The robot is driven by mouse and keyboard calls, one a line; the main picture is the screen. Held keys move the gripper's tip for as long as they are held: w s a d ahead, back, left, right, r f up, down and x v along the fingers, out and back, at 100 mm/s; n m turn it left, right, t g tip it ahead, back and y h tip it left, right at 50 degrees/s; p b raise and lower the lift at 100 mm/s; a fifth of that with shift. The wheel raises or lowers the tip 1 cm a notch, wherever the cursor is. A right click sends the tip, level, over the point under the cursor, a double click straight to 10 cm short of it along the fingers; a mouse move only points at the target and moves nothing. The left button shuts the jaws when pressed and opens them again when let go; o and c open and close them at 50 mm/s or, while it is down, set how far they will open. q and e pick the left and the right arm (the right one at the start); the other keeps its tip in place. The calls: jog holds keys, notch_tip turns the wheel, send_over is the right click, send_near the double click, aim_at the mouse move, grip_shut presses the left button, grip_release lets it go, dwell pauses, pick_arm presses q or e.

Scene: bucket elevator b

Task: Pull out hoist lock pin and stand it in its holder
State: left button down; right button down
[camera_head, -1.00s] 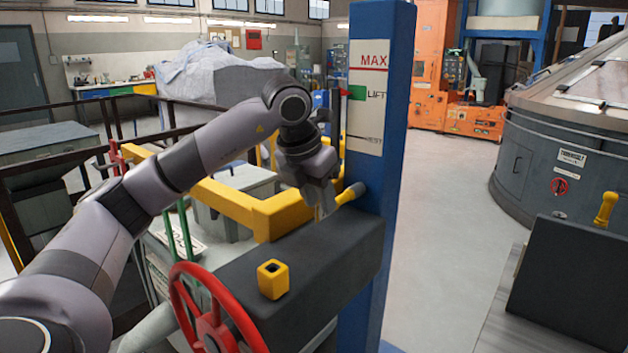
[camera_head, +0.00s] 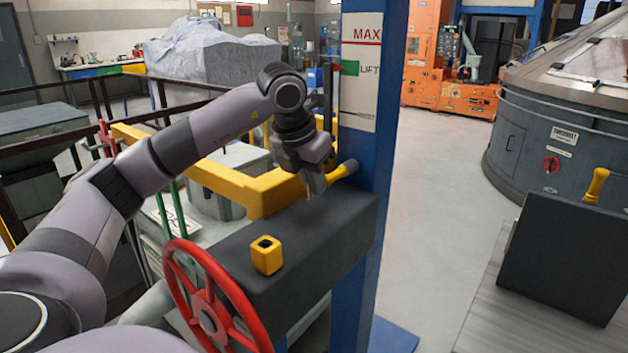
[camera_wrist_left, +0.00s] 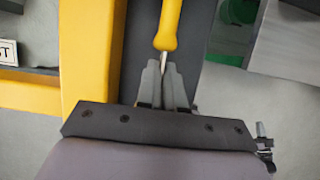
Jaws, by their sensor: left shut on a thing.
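The hoist lock pin has a yellow handle (camera_head: 344,171) and a thin metal shank. Its handle slants up to the right above the dark grey housing (camera_head: 325,225), close to the blue column (camera_head: 370,140). My left gripper (camera_head: 316,186) is at the lower left end of the handle. In the left wrist view the gripper (camera_wrist_left: 163,68) is shut on the metal shank just below the handle (camera_wrist_left: 168,25). The far end of the shank is hidden. The holder, a yellow block (camera_head: 267,257) with a dark opening on top, stands empty on the housing. My right gripper is out of view.
A red handwheel (camera_head: 210,300) is at the housing's front left. A yellow rail (camera_head: 245,195) runs behind my gripper. A dark panel (camera_head: 565,260) with another yellow handle (camera_head: 596,185) stands at the right. Clear floor lies between column and panel.

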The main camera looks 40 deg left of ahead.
pick_arm(q)
jog(key=shift+s, duration=0.65)
jog(key=shift+s+d+b, duration=0.2)
jog(key=shift+s+b, duration=0.55)
jog(key=shift+s, duration=0.6)
jog(key=shift+s+d+b, duration=0.15)
jog(key=shift+s+b, duration=0.6)
jog(key=shift+s, duration=0.6)
jog(key=shift+s+f+b, duration=0.1)
jog(key=shift+s+b, duration=0.25)
jog(key=shift+s, duration=0.15)
jog(key=shift+s+d+b, duration=0.2)
jog(key=shift+s+b, duration=0.25)
jog(key=shift+s, duration=1)
